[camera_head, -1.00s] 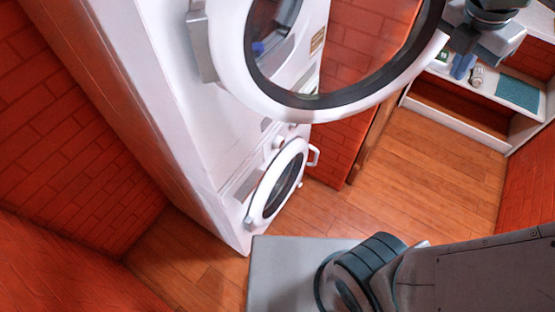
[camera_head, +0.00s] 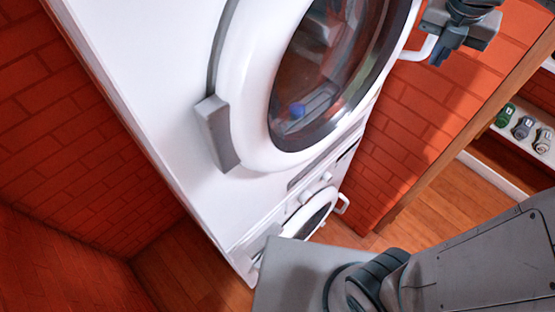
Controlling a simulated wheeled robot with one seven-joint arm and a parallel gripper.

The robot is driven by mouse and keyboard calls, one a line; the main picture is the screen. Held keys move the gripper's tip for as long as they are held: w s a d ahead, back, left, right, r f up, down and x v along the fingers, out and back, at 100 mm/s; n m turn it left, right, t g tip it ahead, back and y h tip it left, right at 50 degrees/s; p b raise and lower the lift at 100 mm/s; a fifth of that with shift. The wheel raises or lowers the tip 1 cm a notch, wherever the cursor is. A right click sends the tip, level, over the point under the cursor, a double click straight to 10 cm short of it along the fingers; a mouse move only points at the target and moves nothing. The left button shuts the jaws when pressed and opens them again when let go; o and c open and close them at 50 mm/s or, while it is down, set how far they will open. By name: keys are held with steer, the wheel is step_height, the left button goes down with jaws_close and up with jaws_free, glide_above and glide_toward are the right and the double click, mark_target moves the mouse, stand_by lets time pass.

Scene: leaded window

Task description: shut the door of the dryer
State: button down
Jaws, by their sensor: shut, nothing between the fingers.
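The dryer (camera_head: 165,90) is the upper white machine of a stack, in the head view. Its round door (camera_head: 247,115) has a white ring, dark glass and a grey hinge block at its lower left. The door lies against or very close to the dryer's front; I cannot tell whether it is fully latched. A blue item (camera_head: 297,110) shows through the glass. The white door handle (camera_head: 424,48) is at the door's right edge. My gripper (camera_head: 438,58) is shut and empty beside this handle; whether it touches is unclear.
A second machine with a round door (camera_head: 308,214) and a handle stands below the dryer, partly hidden. Red brick walls (camera_head: 70,180) flank the stack. A shelf (camera_head: 530,150) with small colourful items is at the right. Some wooden floor (camera_head: 440,205) is clear.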

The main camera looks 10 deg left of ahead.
steer(key=shift+w+a+r, duration=0.1)
steer(key=shift+w+a, duration=0.35)
steer(key=shift+w, duration=0.1)
steer(key=shift+a+r, duration=0.1)
steer(key=s+d+r+b, duration=0.25)
steer(key=s+r, duration=0.35)
steer(key=r, duration=0.3)
steer(key=s+a+f+m, duration=0.2)
steer(key=s+f+m, duration=0.2)
steer(key=m, duration=0.6)
steer(key=s+a+f+m, duration=0.2)
steer(key=s+f+m, duration=0.2)
steer(key=f+m, duration=0.5)
steer(key=s+a+f+m+t+y, duration=0.1)
steer(key=s+f+m, duration=0.4)
steer(key=m, duration=0.8)
step_height(320, 180, down, 2)
steer(key=shift+a+f+p, duration=0.1)
steer(key=shift+a+p, duration=0.25)
steer(key=shift+a, duration=0.5)
